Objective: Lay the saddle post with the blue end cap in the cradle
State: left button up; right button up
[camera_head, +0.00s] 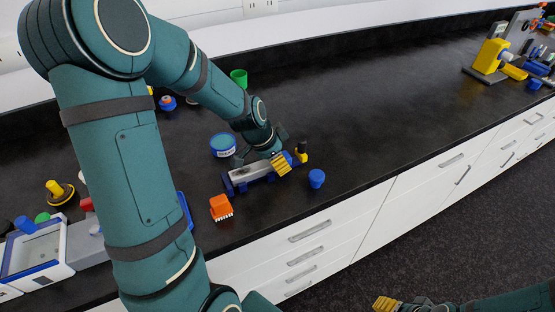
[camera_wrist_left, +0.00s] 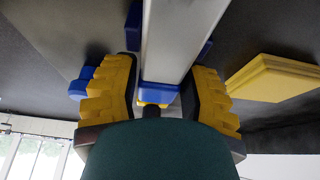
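The saddle post (camera_head: 247,172) is a light grey bar lying in the dark blue cradle (camera_head: 229,184) near the counter's front edge. In the left wrist view the post (camera_wrist_left: 180,40) runs between blue cradle uprights (camera_wrist_left: 133,26), with its blue end cap (camera_wrist_left: 158,92) nearest me. My left gripper (camera_head: 281,163) is at the cradle's right end. In the wrist view its yellow fingers (camera_wrist_left: 162,68) stand apart on either side of the capped end, with gaps visible. My right gripper (camera_head: 385,303) is low in the head view, away from the counter; its opening is unclear.
An orange brush-like block (camera_head: 221,207) and a blue knob (camera_head: 316,178) flank the cradle. A blue round tin (camera_head: 223,145) and green cup (camera_head: 239,78) stand behind. A yellow-and-black part (camera_head: 302,150) is close to my left gripper.

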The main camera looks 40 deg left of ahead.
aim_at(262, 165)
pick_arm(q)
jog(key=shift+o, duration=0.8)
jog(key=shift+r, duration=0.2)
jog(key=shift+r+p, duration=0.3)
jog(key=shift+r, duration=0.05)
jog(key=p+v, duration=0.1)
jog(key=v, duration=1)
jog(key=shift+s+p, duration=0.2)
jog(key=shift+p, duration=0.2)
